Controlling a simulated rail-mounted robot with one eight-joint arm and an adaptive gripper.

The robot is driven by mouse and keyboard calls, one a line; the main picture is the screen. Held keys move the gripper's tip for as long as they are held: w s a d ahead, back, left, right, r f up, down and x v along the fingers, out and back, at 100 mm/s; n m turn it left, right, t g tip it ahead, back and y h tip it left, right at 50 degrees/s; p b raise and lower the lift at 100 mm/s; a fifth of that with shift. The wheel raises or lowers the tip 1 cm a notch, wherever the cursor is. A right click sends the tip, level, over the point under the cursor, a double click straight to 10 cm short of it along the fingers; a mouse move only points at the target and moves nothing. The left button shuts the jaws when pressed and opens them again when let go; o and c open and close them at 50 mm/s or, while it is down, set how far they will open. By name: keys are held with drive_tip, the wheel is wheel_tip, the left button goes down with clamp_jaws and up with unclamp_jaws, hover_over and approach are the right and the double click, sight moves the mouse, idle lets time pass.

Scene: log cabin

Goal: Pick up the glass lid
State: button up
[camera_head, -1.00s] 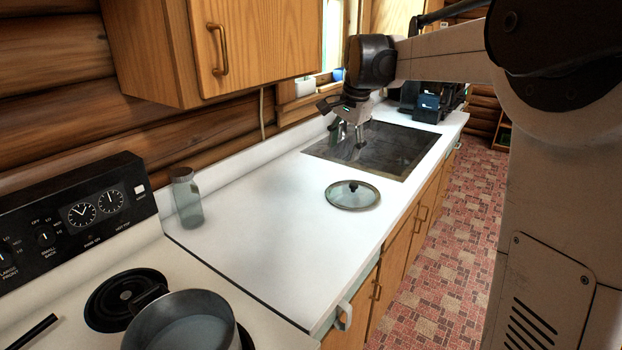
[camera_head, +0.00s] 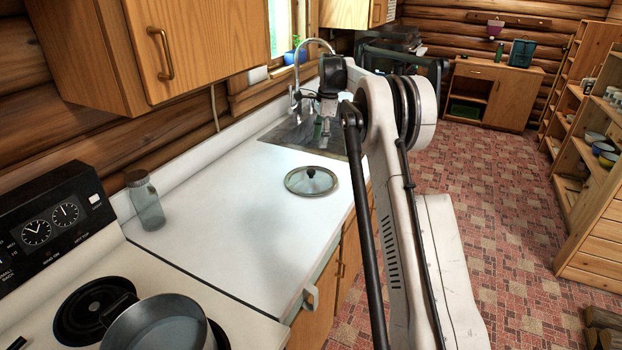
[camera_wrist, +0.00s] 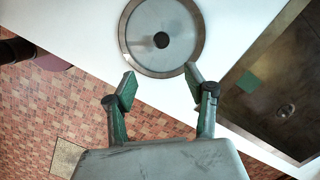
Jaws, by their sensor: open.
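The glass lid (camera_head: 311,183) lies flat on the white counter, a round clear disc with a metal rim and a dark knob in its middle. It also shows in the wrist view (camera_wrist: 180,22), with the dark knob (camera_wrist: 161,40) beyond the fingertips. My gripper (camera_wrist: 160,80) is open and empty, its two green-grey fingers spread just short of the lid's near rim in that view. In the head view my gripper (camera_head: 322,130) is over the near part of the sink, behind the lid, partly hidden by my arm.
A sink (camera_head: 290,137) with a faucet (camera_head: 312,47) lies behind the lid. A glass bottle (camera_head: 146,203) stands near the wall, left of the lid. A pan (camera_head: 155,325) sits on the stove. The counter (camera_head: 225,225) around the lid is clear.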

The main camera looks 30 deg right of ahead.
approach(311, 170)
drive_tip(key=f, duration=0.5)
drive_tip(key=shift+s+p, duration=0.3)
drive_tip(key=f, duration=0.1)
drive_tip(key=a+f, duration=0.1)
drive_tip(key=f+p, duration=0.1)
drive_tip(key=f, duration=0.1)
drive_tip(key=shift+w+a, duration=0.3)
drive_tip(key=shift+w, duration=0.1)
drive_tip(key=shift+f, duration=0.55)
clamp_jaws()
